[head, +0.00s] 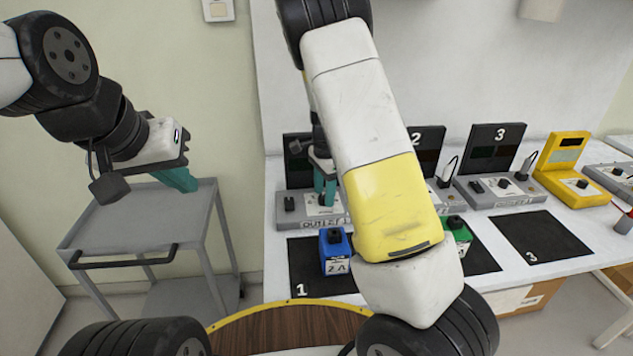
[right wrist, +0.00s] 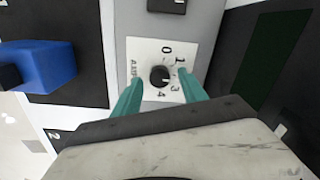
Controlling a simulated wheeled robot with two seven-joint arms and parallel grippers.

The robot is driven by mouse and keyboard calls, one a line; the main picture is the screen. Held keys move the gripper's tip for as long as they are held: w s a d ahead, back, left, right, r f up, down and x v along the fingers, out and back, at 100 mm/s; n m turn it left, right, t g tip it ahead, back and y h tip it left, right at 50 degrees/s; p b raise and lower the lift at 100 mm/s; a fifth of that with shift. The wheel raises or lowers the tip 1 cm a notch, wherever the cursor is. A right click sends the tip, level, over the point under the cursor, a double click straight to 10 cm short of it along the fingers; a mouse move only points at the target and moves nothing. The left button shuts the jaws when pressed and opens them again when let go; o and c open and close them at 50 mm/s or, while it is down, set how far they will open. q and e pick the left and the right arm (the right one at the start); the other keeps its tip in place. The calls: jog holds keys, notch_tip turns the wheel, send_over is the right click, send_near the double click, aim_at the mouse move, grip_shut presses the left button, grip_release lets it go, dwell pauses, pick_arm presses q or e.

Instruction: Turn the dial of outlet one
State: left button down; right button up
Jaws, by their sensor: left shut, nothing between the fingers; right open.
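Outlet one is a grey box (head: 296,215) labelled "OUTLET 1" on the table, partly hidden behind my right arm. Its dial is a small black knob (right wrist: 160,76) on a white plate marked with numbers, seen in the right wrist view. My right gripper (head: 325,192) points down at the outlet. In the right wrist view its teal fingers (right wrist: 160,88) are open, one on each side of the dial, with gaps visible. I cannot tell how far they are above the plate. My left gripper (head: 182,182) is shut and empty, over the grey cart.
A blue block (head: 335,252) marked "2 A" stands on black mat 1 (head: 300,268). A green block (head: 460,234) shows right of my arm. Outlet 3 (head: 500,192) and a yellow device (head: 572,182) stand farther right. The grey cart (head: 100,228) stands left of the table.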

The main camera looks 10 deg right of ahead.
jog(key=shift+f, duration=0.4)
grip_shut()
